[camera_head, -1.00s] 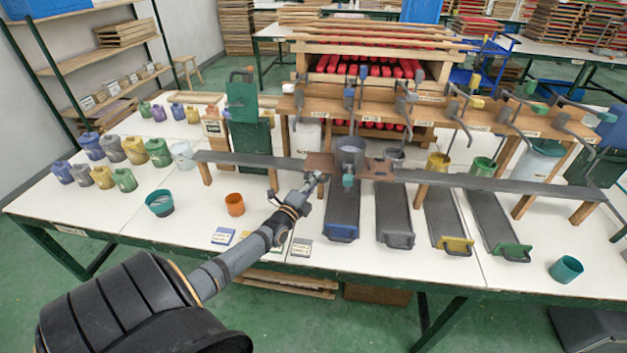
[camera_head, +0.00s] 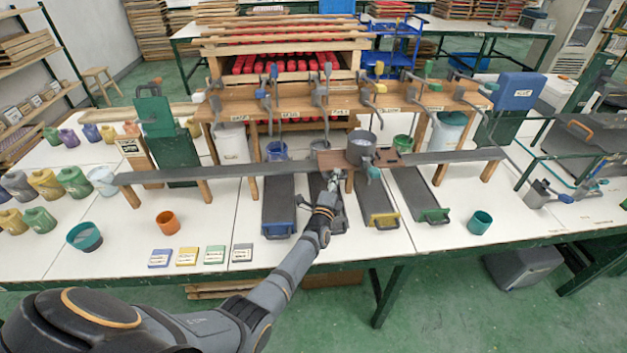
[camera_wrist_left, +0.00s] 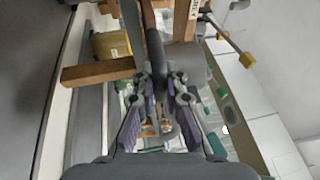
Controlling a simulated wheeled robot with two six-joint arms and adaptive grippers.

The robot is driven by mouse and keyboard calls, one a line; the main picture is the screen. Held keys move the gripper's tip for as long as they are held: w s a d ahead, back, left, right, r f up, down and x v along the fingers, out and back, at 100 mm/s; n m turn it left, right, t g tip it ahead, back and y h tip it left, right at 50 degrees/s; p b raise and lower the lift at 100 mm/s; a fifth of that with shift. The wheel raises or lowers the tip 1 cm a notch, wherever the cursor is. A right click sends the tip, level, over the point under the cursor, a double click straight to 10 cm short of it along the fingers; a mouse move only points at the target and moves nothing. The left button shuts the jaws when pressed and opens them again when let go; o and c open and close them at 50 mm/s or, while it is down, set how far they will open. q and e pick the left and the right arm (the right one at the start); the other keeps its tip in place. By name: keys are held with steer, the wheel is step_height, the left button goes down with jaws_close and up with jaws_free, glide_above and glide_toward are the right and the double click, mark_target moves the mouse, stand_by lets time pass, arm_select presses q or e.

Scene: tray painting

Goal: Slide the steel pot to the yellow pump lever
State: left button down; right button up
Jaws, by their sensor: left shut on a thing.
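The steel pot (camera_head: 362,148) stands upright on a brown carriage (camera_head: 330,160) on the long grey rail. It is in front of the yellow pump lever (camera_head: 380,70), whose yellow knob shows above the wooden stand. A teal-ended handle (camera_head: 374,172) sticks out at the pot's front. My left gripper (camera_head: 335,181) is at the carriage's front left, left of the pot. In the left wrist view its fingers (camera_wrist_left: 160,112) are shut around a grey hooked bar (camera_wrist_left: 157,55), apparently the carriage's handle. My right gripper is out of view.
The rail (camera_head: 450,157) runs free to the right of the carriage. A green pot (camera_head: 403,145) is behind it, a blue one (camera_head: 277,151) to the left. Trays such as the yellow-handled one (camera_head: 380,205) lie below. An orange cup (camera_head: 167,222) and a teal cup (camera_head: 480,222) stand in front.

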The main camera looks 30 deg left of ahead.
mark_target(356, 168)
arm_select(q)
steer(key=w+d, duration=0.1)
steer(key=w+d+b, duration=0.1)
steer(key=d, duration=0.1)
steer(key=w+d, duration=0.1)
steer(key=d, duration=0.1)
steer(key=shift+d+f, duration=0.1)
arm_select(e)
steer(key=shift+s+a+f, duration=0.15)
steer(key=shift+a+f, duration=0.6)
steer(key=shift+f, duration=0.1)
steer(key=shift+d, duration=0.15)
arm_select(q)
steer(key=c, duration=1.4)
jaws_free()
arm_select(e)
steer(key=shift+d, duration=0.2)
arm_select(q)
steer(key=v, duration=1.2)
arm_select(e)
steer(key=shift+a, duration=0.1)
